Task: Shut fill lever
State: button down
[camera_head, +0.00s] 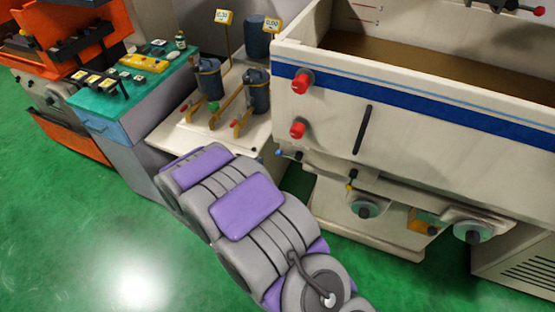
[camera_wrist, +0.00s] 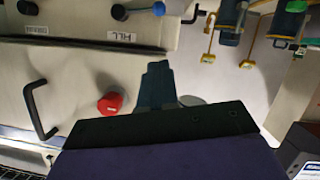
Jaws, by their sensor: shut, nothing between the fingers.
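In the wrist view, the picture is upside down. I cannot tell surely which belongs to the fill lever. My gripper (camera_wrist: 158,68) is shut and empty, in front of the pale machine panel, apart from these balls in the picture. In the head view, a small blue ball (camera_head: 278,153) sticks out at the tank's lower left edge. The gripper's fingers do not show there; only my arm does.
The pale tank (camera_head: 420,95) carries red knobs (camera_head: 300,83) (camera_wrist: 110,103) and a black handle (camera_head: 362,130) (camera_wrist: 40,110). Another dark ball (camera_wrist: 28,7) sits by the DRAIN label. Filter canisters (camera_head: 208,80) stand left of the tank. Green floor (camera_head: 60,200) is open at left.

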aim_at(289, 155)
jog(key=f+b+x, duration=0.1)
jog(key=x, duration=0.3)
jog(key=b+x, duration=0.1)
jog(key=x, duration=0.3)
jog(key=s+f+x, duration=0.1)
jog(key=x, duration=0.3)
jog(key=shift+w+d+f+b, duration=0.1)
jog(key=shift+w+f+b, duration=0.15)
jog(key=shift+f+b, duration=0.2)
jog(key=shift+d, duration=0.15)
